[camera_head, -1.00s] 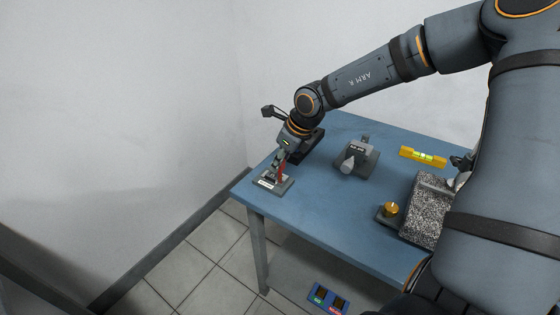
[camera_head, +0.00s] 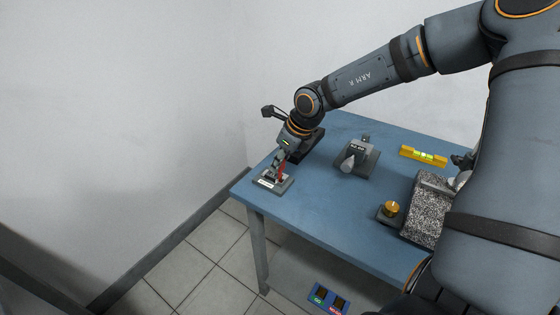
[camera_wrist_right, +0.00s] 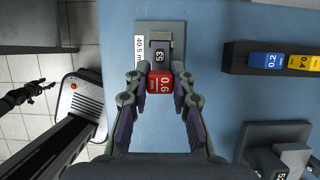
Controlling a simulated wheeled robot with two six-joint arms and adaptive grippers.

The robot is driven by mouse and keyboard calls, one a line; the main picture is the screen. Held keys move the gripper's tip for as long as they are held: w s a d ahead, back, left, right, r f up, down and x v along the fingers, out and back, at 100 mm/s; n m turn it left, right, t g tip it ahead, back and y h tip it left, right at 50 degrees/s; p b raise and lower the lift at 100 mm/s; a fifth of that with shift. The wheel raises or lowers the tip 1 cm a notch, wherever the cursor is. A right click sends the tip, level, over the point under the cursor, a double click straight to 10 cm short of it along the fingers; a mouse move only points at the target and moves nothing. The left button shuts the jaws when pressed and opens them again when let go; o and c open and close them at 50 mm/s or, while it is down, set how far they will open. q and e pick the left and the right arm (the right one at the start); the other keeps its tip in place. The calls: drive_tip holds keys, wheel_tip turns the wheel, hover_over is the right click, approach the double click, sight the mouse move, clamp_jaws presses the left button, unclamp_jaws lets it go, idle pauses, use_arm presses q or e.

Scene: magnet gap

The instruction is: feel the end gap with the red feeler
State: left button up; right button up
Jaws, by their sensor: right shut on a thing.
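The red feeler (camera_wrist_right: 160,84), marked 0.6, is held between the fingertips of my right gripper (camera_wrist_right: 159,90). It also shows in the head view (camera_head: 282,172), steeply upright at the grey fixture (camera_head: 286,186). In the right wrist view the fixture (camera_wrist_right: 143,30) carries a 40.5 mm label and a dark block (camera_wrist_right: 160,52) marked 53. The feeler is right by the block's near end; I cannot tell how far it is in a gap. A dark shape at the left edge of the wrist view looks like my left gripper (camera_wrist_right: 30,93), too small to read.
A black holder (camera_wrist_right: 240,55) with blue 0.2 (camera_wrist_right: 264,60) and yellow 0.4 feelers (camera_wrist_right: 303,62) stands beside the fixture. A grey device (camera_head: 357,155), yellow level (camera_head: 424,156), granite slab (camera_head: 424,215) and gold knob (camera_head: 391,208) lie further right on the blue table (camera_head: 320,220).

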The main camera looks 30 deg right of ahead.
drive_tip(key=shift+f+b, duration=0.75)
drive_tip(key=shift+b, duration=0.15)
idle(1.4)
idle(1.0)
drive_tip(key=shift+r+p, duration=1.4)
drive_tip(key=shift+r, duration=1.1)
